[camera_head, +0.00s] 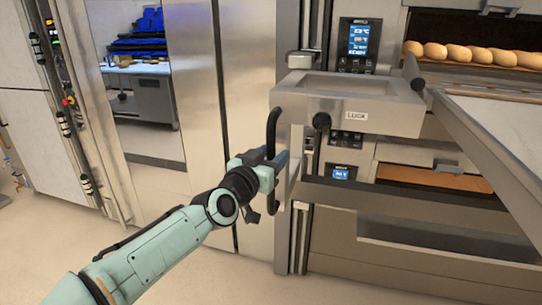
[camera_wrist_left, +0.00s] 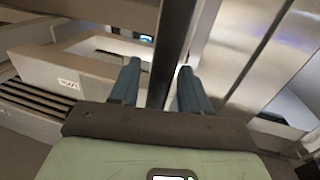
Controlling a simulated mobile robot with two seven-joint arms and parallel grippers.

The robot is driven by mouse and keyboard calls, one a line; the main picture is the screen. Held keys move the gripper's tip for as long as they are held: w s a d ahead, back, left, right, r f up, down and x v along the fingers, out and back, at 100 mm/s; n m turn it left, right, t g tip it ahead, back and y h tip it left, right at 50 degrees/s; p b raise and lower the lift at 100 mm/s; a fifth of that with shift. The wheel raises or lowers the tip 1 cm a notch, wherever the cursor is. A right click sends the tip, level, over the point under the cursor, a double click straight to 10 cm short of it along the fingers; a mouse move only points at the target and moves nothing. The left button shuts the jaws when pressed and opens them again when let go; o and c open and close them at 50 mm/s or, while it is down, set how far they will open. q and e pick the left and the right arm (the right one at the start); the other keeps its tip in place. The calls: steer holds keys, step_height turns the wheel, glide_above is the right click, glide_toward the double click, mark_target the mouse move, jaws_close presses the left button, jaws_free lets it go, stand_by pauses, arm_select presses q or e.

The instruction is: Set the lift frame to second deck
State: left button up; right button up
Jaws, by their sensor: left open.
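The grey metal lift frame (camera_head: 345,104) stands in front of the deck ovens at the height of the upper control panels. A short-lettered label and a black knob (camera_head: 321,121) are on its front. A black upright bar handle (camera_head: 271,130) is on its left side. My left gripper (camera_head: 274,164) is open at the lower part of this handle. In the left wrist view the dark bar (camera_wrist_left: 176,40) runs between the two spread blue-grey fingers (camera_wrist_left: 158,78). I cannot tell whether either finger touches it. My right gripper is not in view.
A deck oven at upper right holds a row of bread loaves (camera_head: 470,54). A lower deck has a brown surface (camera_head: 430,178). A flat grey loader panel (camera_head: 500,125) with a long side rail extends at right. Steel doors (camera_head: 245,80) stand to the left; the left floor is clear.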

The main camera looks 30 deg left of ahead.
arm_select(q)
jaws_close()
steer(key=shift+s+r+p, duration=0.1)
steer(key=shift+r+p, duration=0.3)
steer(key=shift+r, duration=0.05)
jaws_free()
steer(key=shift+f, duration=0.1)
steer(key=s+b, duration=0.1)
steer(key=s, duration=1.2)
steer(key=shift+s+d+b, duration=0.15)
steer(key=shift+d+b, duration=0.1)
steer(key=shift+b, duration=0.05)
